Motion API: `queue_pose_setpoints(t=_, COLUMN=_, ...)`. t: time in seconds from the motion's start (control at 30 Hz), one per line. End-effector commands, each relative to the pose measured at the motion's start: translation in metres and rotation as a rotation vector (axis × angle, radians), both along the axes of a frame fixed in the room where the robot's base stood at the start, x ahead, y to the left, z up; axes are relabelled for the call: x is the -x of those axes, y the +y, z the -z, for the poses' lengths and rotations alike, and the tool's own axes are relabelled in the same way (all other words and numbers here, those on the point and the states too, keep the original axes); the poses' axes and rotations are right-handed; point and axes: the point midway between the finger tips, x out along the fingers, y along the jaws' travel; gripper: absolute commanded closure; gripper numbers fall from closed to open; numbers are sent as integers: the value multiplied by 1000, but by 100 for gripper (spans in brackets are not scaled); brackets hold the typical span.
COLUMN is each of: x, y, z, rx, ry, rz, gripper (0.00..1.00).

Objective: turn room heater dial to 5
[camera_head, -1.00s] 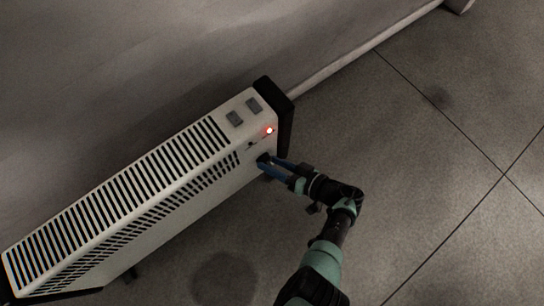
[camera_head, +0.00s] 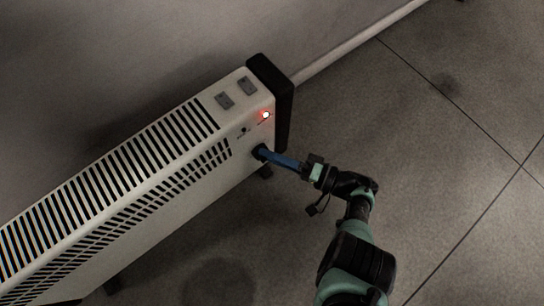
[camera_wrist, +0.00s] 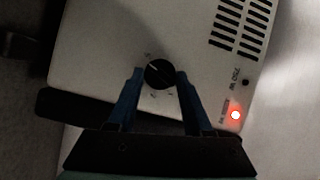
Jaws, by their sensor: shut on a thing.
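The white room heater (camera_head: 130,185) stands on the floor along the wall. Its round black dial (camera_wrist: 159,73) is on the front face near the right end, with a pale pointer line on it and small markings around it. In the wrist view the pointer line is towards the upper left; the numbers are too small to read. My gripper (camera_head: 262,153) reaches the dial from the right, and its blue fingers (camera_wrist: 155,90) are shut on the dial, one on each side. In the head view the fingers hide most of the dial.
A red lamp (camera_head: 265,115) glows above the dial and also shows in the wrist view (camera_wrist: 235,115). Two grey switches (camera_head: 235,93) sit on top of the heater. A black end cap (camera_head: 272,100) closes its right end. The tiled floor to the right is clear.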

Motion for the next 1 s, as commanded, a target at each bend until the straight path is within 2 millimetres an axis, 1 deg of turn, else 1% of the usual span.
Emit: queue_pose_setpoints(t=1.0, x=-2, y=1, z=2, rx=-172, ry=119, rz=-1, gripper=100)
